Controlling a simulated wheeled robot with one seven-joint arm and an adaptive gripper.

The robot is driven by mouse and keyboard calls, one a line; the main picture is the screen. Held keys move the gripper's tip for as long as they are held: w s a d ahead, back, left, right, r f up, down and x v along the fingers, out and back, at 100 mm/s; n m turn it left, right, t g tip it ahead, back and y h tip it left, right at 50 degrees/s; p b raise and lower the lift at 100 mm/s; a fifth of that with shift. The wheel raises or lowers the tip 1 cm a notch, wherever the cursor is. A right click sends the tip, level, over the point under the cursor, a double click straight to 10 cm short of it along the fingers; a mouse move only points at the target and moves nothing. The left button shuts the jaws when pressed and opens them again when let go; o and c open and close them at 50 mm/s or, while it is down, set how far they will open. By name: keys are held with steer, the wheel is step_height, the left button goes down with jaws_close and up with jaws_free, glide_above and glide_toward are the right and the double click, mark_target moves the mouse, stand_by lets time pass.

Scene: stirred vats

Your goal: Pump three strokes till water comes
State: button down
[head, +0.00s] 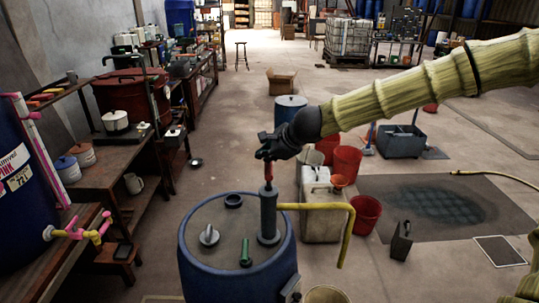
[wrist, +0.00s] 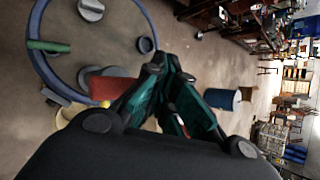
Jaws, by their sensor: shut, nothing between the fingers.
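A hand pump stands upright on a blue drum (head: 210,268) in the head view, with a grey barrel (head: 268,215), a red handle (head: 268,172) on top and a yellow spout (head: 320,207) bending down to the right. My gripper (head: 264,154) is at the top of the red handle. In the wrist view the red handle (wrist: 103,88) lies left of my gripper (wrist: 168,68), whose fingers are shut with nothing between them. I cannot tell whether they touch the handle. A pale bucket (head: 327,296) is partly seen below the spout. No water shows at the spout.
A grey cap (head: 209,236) and a green fitting (head: 245,254) are on the drum's top. A beige canister (head: 320,212) and a red bucket (head: 366,214) stand behind the spout. A bench (head: 105,172) lines the left. Floor beyond is fairly clear.

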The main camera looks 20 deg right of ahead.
mark_target(269, 166)
steer(key=shift+s+f+b, duration=0.1)
steer(key=shift+f+b, duration=1.55)
steer(key=shift+f, duration=0.7)
stand_by(2.6)
steer(key=shift+r, duration=0.15)
steer(key=shift+r+p, duration=3.95)
steer(key=shift+p, duration=0.2)
steer(key=shift+r+p, duration=2.95)
steer(key=shift+p, duration=0.2)
